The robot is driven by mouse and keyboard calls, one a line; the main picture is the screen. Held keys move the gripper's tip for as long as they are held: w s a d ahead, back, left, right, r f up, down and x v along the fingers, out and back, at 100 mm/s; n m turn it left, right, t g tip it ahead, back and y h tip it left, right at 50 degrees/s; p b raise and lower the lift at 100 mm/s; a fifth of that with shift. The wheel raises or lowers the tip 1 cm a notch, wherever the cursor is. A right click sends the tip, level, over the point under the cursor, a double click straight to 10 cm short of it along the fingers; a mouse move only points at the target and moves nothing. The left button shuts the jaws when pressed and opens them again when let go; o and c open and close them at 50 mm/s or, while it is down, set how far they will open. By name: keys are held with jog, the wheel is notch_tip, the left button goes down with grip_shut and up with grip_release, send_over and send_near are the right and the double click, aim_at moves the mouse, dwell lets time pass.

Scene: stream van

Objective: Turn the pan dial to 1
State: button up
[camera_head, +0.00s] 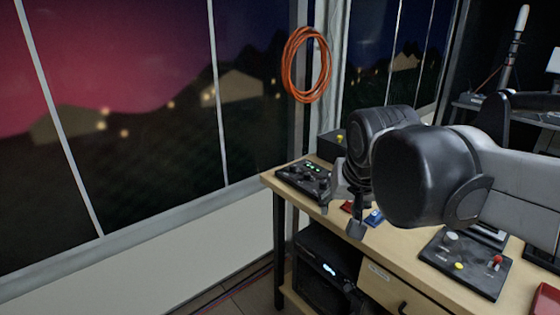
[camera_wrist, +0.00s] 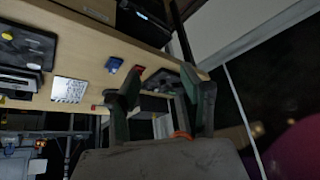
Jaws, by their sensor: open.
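A black control box (camera_head: 303,178) with a green lit display and small knobs sits at the left end of the wooden desk. Which knob is the pan dial, and its setting, are too small to read. My gripper (camera_head: 341,215) is open and empty, with its fingers pointing down at the desk's front edge, right of the box. My wrist and forearm hide part of the desk behind. In the wrist view my gripper (camera_wrist: 160,80) shows its two fingers spread apart, with a dark box (camera_wrist: 160,83) partly visible between and beyond them.
A blue item (camera_head: 374,217) and a red one (camera_head: 347,207) lie close to my gripper. A black panel (camera_head: 440,262) with white, yellow and red controls sits further right. Black equipment (camera_head: 325,266) stands under the desk. Orange cable (camera_head: 289,65) hangs by the window. A white card (camera_wrist: 69,90) lies on the desk.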

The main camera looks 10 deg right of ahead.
jog(key=w+r+m+g+p, duration=0.15)
jog(key=w+r, duration=0.45)
jog(key=w, duration=0.6)
jog(key=m+g+h+p, duration=0.2)
jog(key=m+h+p, duration=0.1)
jog(key=m+p, duration=0.55)
send_over(293, 165)
jog(key=s+a, duration=0.3)
jog(key=a, duration=0.2)
notch_tip(293, 165, down, 9)
jog(key=p+x, duration=0.1)
jog(key=x, duration=1.2)
jog(key=shift+s+d+f+p, duration=0.15)
jog(key=shift+d+f+p, duration=0.15)
jog(key=shift+f+p, duration=0.1)
jog(key=shift+r, duration=0.1)
grip_shut()
